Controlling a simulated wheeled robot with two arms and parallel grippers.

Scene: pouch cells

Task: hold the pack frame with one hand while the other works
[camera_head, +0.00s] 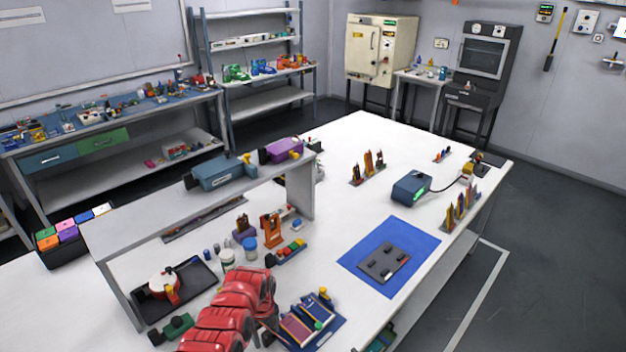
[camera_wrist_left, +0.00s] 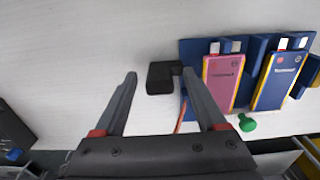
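A blue holder (camera_head: 335,331) with pouch cells sits near the table's front edge, right of my red arm. In the left wrist view the blue holder (camera_wrist_left: 190,48) carries a pink cell (camera_wrist_left: 221,80) and a blue cell (camera_wrist_left: 277,80), both with pale tabs. My left gripper (camera_wrist_left: 158,74) is open, its two dark fingers apart. A small black block (camera_wrist_left: 160,78) shows between and beyond the fingertips, left of the holder; I cannot tell whether they touch. Which part is the pack frame is unclear; a dark grey plate (camera_head: 384,264) lies on the blue mat (camera_head: 418,238). My right gripper is not in view.
A raised shelf (camera_head: 150,222) stands on the table's left, with a black tray (camera_head: 206,283) beneath. A blue box (camera_head: 410,188) with a cable and tool racks (camera_head: 460,212) stand at the right. A green knob (camera_wrist_left: 247,122) lies beside the holder. The table's centre is mostly clear.

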